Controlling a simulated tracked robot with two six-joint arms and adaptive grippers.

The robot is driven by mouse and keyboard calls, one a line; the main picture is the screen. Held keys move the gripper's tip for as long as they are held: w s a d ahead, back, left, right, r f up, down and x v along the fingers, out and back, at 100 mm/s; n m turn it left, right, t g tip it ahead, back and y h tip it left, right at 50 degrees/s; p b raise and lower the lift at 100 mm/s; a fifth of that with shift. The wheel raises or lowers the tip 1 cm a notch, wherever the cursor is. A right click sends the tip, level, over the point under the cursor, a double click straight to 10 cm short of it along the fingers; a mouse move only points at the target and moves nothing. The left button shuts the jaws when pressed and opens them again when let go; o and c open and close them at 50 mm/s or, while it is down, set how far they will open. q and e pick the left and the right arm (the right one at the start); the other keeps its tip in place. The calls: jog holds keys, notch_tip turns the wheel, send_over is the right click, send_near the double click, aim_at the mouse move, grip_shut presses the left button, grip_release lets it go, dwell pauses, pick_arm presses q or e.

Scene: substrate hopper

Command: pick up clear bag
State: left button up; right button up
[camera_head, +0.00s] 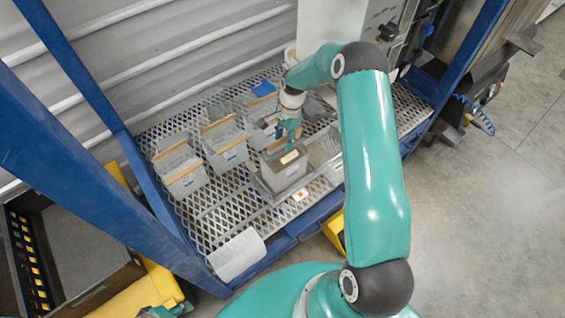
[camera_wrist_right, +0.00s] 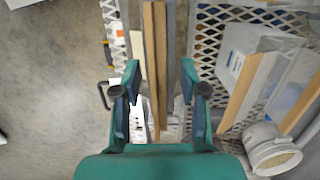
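My right gripper (camera_head: 289,127) reaches down over a grey bin (camera_head: 284,175) on the mesh shelf. The right wrist view shows this gripper (camera_wrist_right: 158,88) open, its two fingers on either side of wooden strips (camera_wrist_right: 155,50). No object is clearly clamped between them. I cannot tell a clear bag for certain. Pale, see-through material shows in the wood-edged bins, such as the left bin (camera_head: 181,168) and the middle bin (camera_head: 225,145). A small teal part at the bottom edge of the head view may be my left gripper (camera_head: 168,312); its fingers cannot be made out.
The mesh shelf (camera_head: 222,207) has a blue frame and a corrugated wall behind it. A white sheet (camera_head: 237,256) lies at its front edge. A dark crate (camera_head: 105,293) stands at lower left. A white cylindrical part (camera_wrist_right: 274,150) is right of the gripper. Open floor lies right.

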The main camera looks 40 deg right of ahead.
grip_shut()
jog(key=shift+w+d, duration=0.1)
jog(key=shift+r, duration=0.1)
